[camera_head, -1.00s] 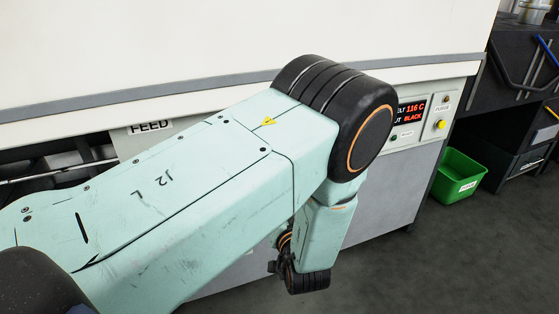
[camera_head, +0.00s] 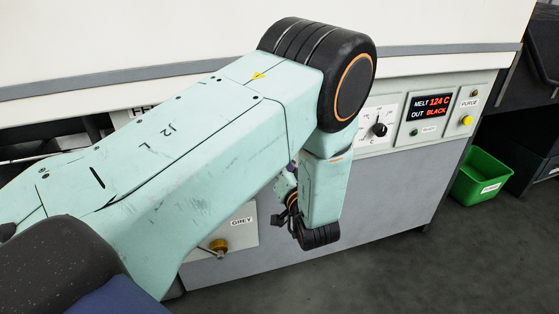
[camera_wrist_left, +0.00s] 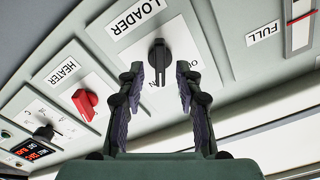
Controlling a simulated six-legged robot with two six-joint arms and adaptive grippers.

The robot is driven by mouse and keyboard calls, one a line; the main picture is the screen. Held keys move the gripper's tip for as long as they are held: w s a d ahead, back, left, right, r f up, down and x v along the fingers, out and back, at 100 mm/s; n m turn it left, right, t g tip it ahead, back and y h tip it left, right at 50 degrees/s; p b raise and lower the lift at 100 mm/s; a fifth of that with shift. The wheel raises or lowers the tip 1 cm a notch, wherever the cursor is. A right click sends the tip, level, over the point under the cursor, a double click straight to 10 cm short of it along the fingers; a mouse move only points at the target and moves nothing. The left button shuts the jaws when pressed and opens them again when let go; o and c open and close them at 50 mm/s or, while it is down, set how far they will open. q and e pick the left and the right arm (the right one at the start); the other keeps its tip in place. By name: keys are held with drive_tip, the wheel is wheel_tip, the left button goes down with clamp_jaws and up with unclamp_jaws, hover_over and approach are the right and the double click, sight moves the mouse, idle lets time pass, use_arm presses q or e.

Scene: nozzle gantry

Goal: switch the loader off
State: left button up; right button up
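The loader switch (camera_wrist_left: 159,60) is a black knob on a white plate (camera_wrist_left: 186,28) labelled LOADER, in the left wrist view. Its grip bar runs nearly up and down in the picture, with its lower end near a partly hidden label ending in N. Another label to its right is partly covered by a finger. My left gripper (camera_wrist_left: 160,75) is open, with one dark fingertip on each side of the knob in the picture. I cannot tell whether they touch it. In the head view my left arm hides the loader switch. My right gripper is not in view.
A red HEATER knob (camera_wrist_left: 85,103) sits beside the loader plate. The head view shows a black dial (camera_head: 379,129), a melt display (camera_head: 431,106), a yellow PURGE button (camera_head: 466,120), a brass-coloured GREY valve (camera_head: 218,245) and a green bin (camera_head: 481,177) on the floor.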

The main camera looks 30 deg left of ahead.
use_arm(q)
drive_tip(key=shift+x, duration=1)
clamp_jaws()
